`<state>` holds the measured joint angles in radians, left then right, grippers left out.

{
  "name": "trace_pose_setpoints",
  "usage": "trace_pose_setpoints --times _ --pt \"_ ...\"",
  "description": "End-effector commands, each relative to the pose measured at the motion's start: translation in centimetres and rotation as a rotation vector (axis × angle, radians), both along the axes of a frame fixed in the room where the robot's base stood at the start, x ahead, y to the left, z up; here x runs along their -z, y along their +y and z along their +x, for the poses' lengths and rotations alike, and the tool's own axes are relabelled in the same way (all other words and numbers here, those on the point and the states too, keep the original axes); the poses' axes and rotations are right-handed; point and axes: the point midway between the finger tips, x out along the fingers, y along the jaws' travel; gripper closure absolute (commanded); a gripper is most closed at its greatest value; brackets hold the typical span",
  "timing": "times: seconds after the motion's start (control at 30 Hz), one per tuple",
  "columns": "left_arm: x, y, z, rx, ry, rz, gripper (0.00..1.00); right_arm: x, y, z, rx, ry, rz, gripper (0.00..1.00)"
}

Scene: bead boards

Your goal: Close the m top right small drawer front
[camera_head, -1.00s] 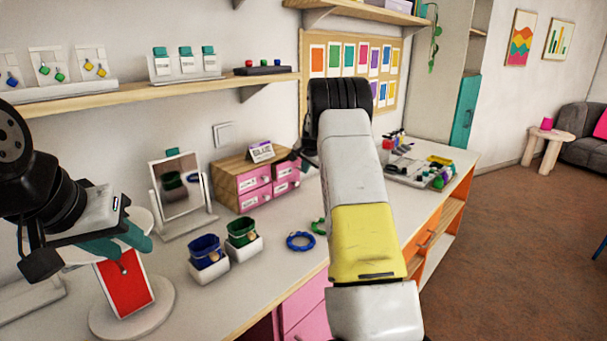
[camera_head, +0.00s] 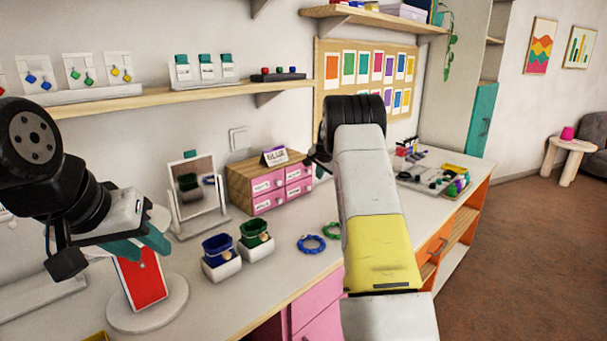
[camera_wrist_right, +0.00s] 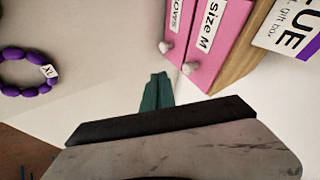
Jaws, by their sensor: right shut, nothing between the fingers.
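The small wooden box with four-part pink drawer fronts (camera_head: 239,185) stands on the counter against the wall. Its top right front (camera_head: 298,172) looks about flush with the box in the head view. In the right wrist view a pink front labelled "size M" (camera_wrist_right: 215,45) with a white knob stands beside another labelled front (camera_wrist_right: 177,22). My right gripper's teal fingers (camera_wrist_right: 157,92) are together and empty, close to the knobs, with a small visible gap.
A sign (camera_head: 274,156) sits on the box. A mirror (camera_head: 194,190) stands left of it. Blue (camera_head: 220,250) and green (camera_head: 255,233) containers and a blue bracelet (camera_head: 311,244) are in front. A purple bracelet (camera_wrist_right: 27,72) lies in the wrist view. A shelf (camera_head: 190,96) hangs above.

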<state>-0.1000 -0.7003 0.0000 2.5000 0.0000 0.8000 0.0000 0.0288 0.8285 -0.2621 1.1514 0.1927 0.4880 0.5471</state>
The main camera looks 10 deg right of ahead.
Motion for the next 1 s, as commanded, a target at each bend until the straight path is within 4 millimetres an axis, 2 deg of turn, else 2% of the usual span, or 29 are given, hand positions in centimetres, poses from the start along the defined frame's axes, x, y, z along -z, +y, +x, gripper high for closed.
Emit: trace_pose_setpoints --times 0.3,0.63,0.73,0.87,1.0 --pt "0.0 0.0 0.0 0.000 0.000 0.000 0.64 -5.0 0.3 -3.9 0.000 0.000 0.000 1.00" --pt "0.0 0.0 0.0 0.000 0.000 0.000 0.64 -7.9 0.5 -6.5 -0.003 0.004 0.000 1.00" --pt "0.0 0.0 0.0 0.000 0.000 0.000 0.64 -9.5 1.1 -8.1 -0.025 0.005 0.003 1.00" --pt "0.0 0.0 0.0 0.000 0.000 0.000 0.64 -12.9 2.8 -12.6 -0.101 0.012 0.005 1.00" --pt "0.0 0.0 0.0 0.000 0.000 0.000 0.64 -16.3 5.6 -19.6 -0.223 0.023 -0.005 1.00"
